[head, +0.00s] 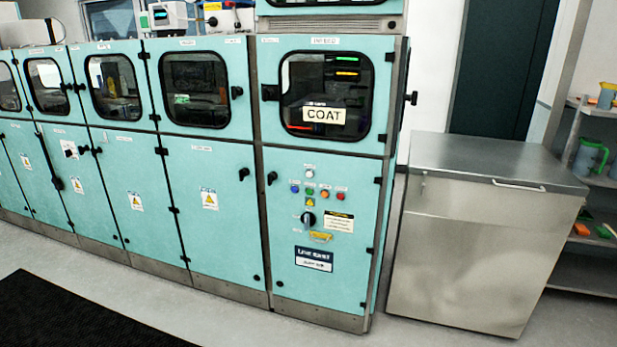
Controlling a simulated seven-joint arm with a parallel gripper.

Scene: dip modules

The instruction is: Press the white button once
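The white button (309,171) is small and round, on the turquoise front panel of the cabinet (290,262) whose window carries a COAT sign. It sits above a row of small coloured buttons: blue (294,189), green (310,191), orange (324,193) and red (340,195). My gripper is not in the head view.
A row of turquoise cabinets (207,200) with windows and black handles extends left. A steel chest (470,240) stands to the right, beside a shelf (590,180) with jugs. A black mat (70,315) lies at the lower left. Grey floor in front of the panel is clear.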

